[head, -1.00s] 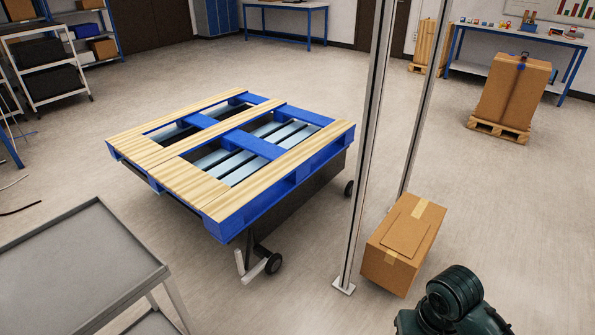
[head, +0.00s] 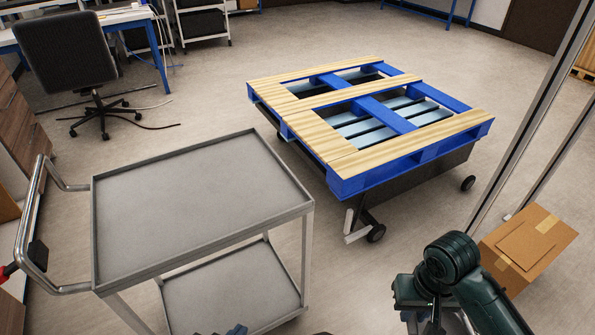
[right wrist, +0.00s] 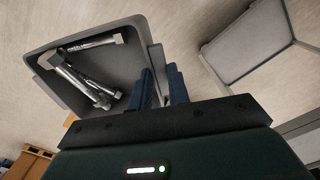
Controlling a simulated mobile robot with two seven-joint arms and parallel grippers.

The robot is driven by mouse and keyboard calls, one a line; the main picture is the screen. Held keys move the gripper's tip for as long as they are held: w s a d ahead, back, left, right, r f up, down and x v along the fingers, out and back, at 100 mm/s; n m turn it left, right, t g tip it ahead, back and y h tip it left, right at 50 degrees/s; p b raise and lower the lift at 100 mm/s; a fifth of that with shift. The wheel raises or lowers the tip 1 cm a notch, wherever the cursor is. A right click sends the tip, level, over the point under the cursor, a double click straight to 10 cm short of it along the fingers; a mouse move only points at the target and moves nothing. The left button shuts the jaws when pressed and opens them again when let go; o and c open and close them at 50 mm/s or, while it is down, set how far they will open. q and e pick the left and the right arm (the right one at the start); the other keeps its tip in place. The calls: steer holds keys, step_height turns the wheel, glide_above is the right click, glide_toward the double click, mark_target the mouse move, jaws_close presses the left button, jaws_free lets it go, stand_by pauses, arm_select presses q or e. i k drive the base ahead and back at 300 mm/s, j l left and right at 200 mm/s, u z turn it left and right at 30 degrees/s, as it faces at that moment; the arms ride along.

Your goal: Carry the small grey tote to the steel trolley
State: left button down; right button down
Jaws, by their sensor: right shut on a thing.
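A trolley-like grey shelf also shows in the right wrist view (right wrist: 245,42), apart from the tote. In the head view my right arm is at the lower right and the tote is out of frame.
A blue and wood pallet (head: 340,160) sits on a wheeled lift beyond the trolley. A cardboard box (head: 528,245) and metal posts stand at the right. An office chair (head: 65,55) and drawers (head: 20,125) are at the left. Floor between trolley and pallet is clear.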

mark_target(199, 206)
steer(key=k+j+u, duration=0.1)
steer(key=j+u, duration=0.3)
steer(key=j, duration=1.5)
steer(key=k+u, duration=0.05)
